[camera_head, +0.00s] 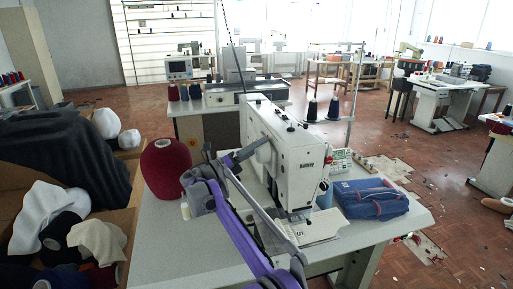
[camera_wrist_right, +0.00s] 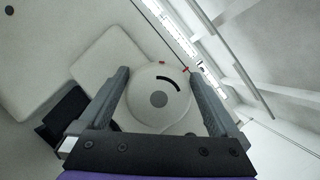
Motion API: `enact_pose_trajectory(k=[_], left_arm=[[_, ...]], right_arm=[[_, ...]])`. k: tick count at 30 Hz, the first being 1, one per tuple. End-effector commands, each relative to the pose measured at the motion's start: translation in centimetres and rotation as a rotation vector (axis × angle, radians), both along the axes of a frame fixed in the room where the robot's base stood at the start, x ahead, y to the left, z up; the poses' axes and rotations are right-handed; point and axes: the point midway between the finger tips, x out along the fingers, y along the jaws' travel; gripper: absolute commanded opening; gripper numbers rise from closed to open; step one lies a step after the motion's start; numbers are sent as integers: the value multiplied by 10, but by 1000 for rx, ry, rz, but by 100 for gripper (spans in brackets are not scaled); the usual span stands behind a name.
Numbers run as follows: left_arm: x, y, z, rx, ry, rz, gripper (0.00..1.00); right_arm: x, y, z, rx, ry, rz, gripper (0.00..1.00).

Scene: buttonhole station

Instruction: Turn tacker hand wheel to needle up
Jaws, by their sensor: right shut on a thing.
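The tacker (camera_head: 295,155) is a white sewing machine standing on a pale table. In the right wrist view its hand wheel (camera_wrist_right: 145,112) is a round white disc with a grey hub and a dark curved mark at the upper right of its face. A small red mark (camera_wrist_right: 187,69) shows just beyond the wheel's upper right edge. My right gripper (camera_head: 258,145) reaches the machine's left side; in the wrist view its two grey fingers (camera_wrist_right: 159,73) are shut on the wheel from either side. The needle is too small to make out. My left gripper is not in view.
A dark red yarn cone (camera_head: 165,168) stands left of my arm on the table (camera_head: 160,250). Folded blue denim (camera_head: 370,198) lies right of the machine. Dark thread cones (camera_head: 333,108) stand behind it. Bins of yarn and cloth fill the left side.

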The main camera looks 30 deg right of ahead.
Motion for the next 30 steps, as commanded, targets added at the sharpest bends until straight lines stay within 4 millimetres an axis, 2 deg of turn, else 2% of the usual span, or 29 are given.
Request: enact_pose_trajectory(k=[8,21,30], left_arm=[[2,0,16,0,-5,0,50],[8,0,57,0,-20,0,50],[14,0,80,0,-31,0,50]], right_arm=[[-1,0,3,-30,-127,-1,42],[-6,1,8,-116,-484,-2,42],[-9,2,7,-160,-669,-1,42]])
